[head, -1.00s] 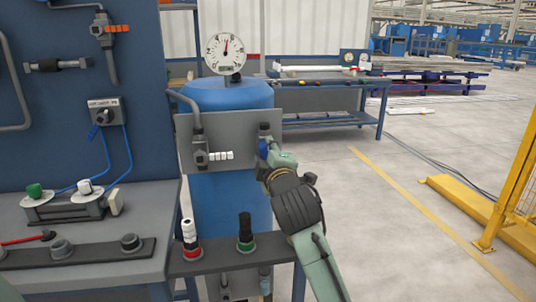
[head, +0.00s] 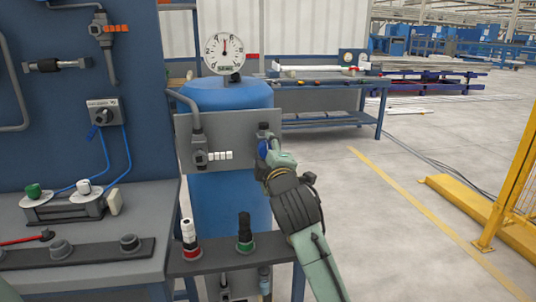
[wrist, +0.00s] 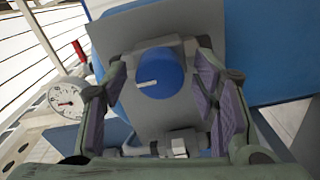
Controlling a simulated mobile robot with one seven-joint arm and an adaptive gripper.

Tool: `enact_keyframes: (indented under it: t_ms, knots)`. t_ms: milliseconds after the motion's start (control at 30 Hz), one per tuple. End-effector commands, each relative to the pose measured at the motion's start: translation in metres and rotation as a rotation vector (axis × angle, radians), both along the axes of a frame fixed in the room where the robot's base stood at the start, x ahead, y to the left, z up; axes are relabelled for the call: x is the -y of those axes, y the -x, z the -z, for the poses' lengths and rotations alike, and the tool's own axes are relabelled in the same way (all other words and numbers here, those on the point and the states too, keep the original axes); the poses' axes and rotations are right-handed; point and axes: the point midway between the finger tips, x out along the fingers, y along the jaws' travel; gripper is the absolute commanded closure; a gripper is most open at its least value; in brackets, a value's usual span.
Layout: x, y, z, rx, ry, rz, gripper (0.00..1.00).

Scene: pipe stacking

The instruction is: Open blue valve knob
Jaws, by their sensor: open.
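The blue valve knob (wrist: 160,76) shows in the wrist view, round with a white pointer line on its face. It sits on a grey plate (wrist: 190,25) in front of the blue tank. In the wrist view my gripper (wrist: 160,97) is open. One finger is on each side of the knob, with visible gaps, and neither appears to touch it.
The blue tank (head: 228,96) carries a pressure gauge (head: 224,53) on top. A grey pipe with a white-handled fitting (head: 200,158) is on the plate to the left. A shelf below holds red-ringed (head: 189,240) and green-ringed (head: 245,232) connectors. Open floor lies to the right.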

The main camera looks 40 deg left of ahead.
Motion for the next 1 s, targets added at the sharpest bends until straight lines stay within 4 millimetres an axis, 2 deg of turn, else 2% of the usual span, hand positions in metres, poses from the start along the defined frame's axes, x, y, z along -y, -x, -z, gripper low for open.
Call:
enact_keyframes:
  t_ms: [167, 600, 800, 1000]
  knots:
    - [0.011, 0.009, 0.0, 0.001, -0.002, 0.0, 0.46]
    - [0.077, 0.065, -0.001, 0.001, -0.001, 0.0, 0.46]
    - [0.09, 0.077, 0.0, 0.0, 0.0, 0.001, 0.46]
    - [0.092, 0.078, 0.0, 0.0, 0.0, 0.0, 0.46]
